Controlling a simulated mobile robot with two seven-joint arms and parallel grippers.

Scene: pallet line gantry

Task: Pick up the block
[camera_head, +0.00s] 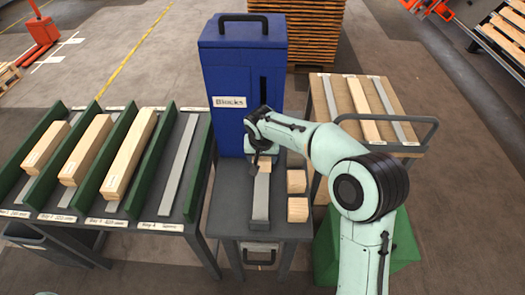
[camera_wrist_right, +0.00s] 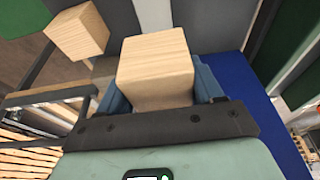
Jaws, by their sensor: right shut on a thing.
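A light wooden block (camera_wrist_right: 155,62) sits between the blue fingers of my right gripper (camera_wrist_right: 160,90), which is shut on it. In the head view the same block (camera_head: 264,164) shows just below my right gripper (camera_head: 260,158), over the grey table in front of the blue box. Whether it touches the grey bar beneath it is hard to tell. Two more wooden blocks, a far one (camera_head: 296,181) and a near one (camera_head: 297,210), rest on the table's right side. One loose block (camera_wrist_right: 78,33) also shows in the right wrist view. My left gripper is out of view.
The blue box labelled "Blocks" (camera_head: 238,70) stands behind the small grey table (camera_head: 230,215). A grey bar (camera_head: 261,205) lies along that table. At left, a table with green dividers (camera_head: 155,160) holds wooden beams. A trolley with planks (camera_head: 347,98) stands at right.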

